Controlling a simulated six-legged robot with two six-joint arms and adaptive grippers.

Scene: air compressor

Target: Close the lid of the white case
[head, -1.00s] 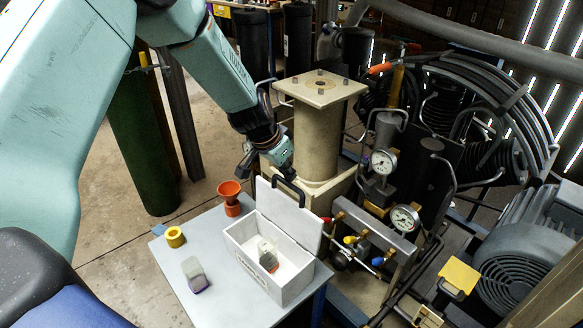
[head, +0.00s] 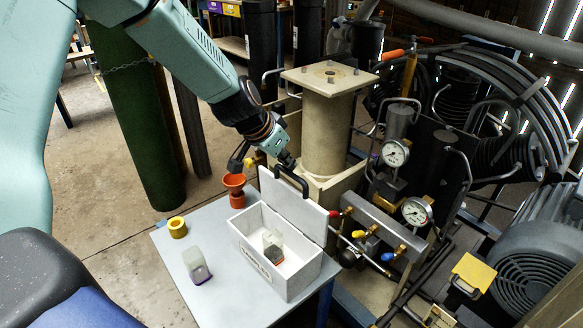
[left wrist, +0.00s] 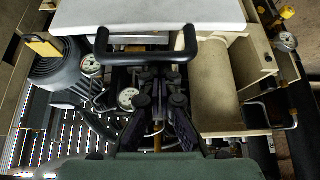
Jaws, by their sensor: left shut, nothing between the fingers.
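The white case (head: 262,270) stands on the small grey table with its lid (head: 290,208) open and upright at the back. A black handle (head: 291,180) sits on the lid's top edge. A clear container with a dark and orange lower part (head: 273,247) is inside the case. My left gripper (head: 287,160) is just behind and above the lid's top edge, near the handle. In the left wrist view the shut fingers (left wrist: 160,75) point toward the black handle (left wrist: 145,45), with the white lid (left wrist: 150,14) beyond it. I cannot tell whether they touch. My right gripper is not in view.
On the grey table (head: 215,302) are an orange funnel-like cup (head: 235,190), a yellow ring (head: 177,227) and a clear container with a purple base (head: 196,265). The compressor column (head: 327,135), gauges (head: 395,153) and valves stand close behind and right of the case.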

